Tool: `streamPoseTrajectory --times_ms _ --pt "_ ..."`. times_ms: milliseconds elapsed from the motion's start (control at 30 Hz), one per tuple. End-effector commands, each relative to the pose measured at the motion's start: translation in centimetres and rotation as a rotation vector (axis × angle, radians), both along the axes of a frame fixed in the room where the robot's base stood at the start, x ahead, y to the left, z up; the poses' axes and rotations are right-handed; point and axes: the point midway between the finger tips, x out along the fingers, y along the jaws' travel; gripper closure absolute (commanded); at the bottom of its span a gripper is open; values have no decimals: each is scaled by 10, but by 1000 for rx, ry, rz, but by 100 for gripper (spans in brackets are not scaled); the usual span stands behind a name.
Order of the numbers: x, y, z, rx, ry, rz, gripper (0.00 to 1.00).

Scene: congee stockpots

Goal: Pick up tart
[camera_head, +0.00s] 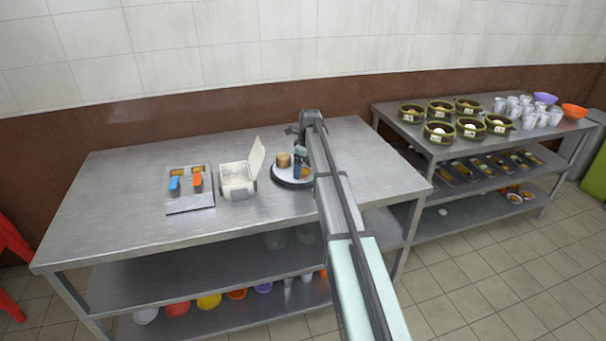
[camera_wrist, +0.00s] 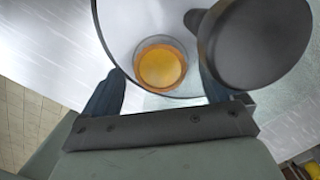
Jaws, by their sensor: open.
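The tart (camera_wrist: 160,66), round with an amber top and a pale orange rim, sits on a round pale plate (camera_wrist: 125,22) with a dark edge in the wrist view. My gripper (camera_wrist: 159,76) is open; its dark blue fingers lie to either side of the tart, with gaps showing. I cannot tell how far above the plate they are. In the head view my gripper (camera_head: 301,172) points down over the plate (camera_head: 283,180). I cannot pick out the tart there with certainty, as my gripper covers part of the plate.
A dark grey round object (camera_wrist: 258,42) stands close beside my right finger in the wrist view. A tan cylinder (camera_head: 284,160) is on the plate. A white open-lidded box (camera_head: 237,180) and a metal holder (camera_head: 190,203) stand left. The table's left part is clear.

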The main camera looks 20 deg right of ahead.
Motion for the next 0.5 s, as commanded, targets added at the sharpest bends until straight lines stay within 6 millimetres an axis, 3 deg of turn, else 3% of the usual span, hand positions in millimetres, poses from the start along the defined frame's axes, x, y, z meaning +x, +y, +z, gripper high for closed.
streamPoseTrajectory --times_ms 300,500 --pt "1 1 -8 0 -1 0 7" --pt "1 1 -8 -1 -1 0 26"
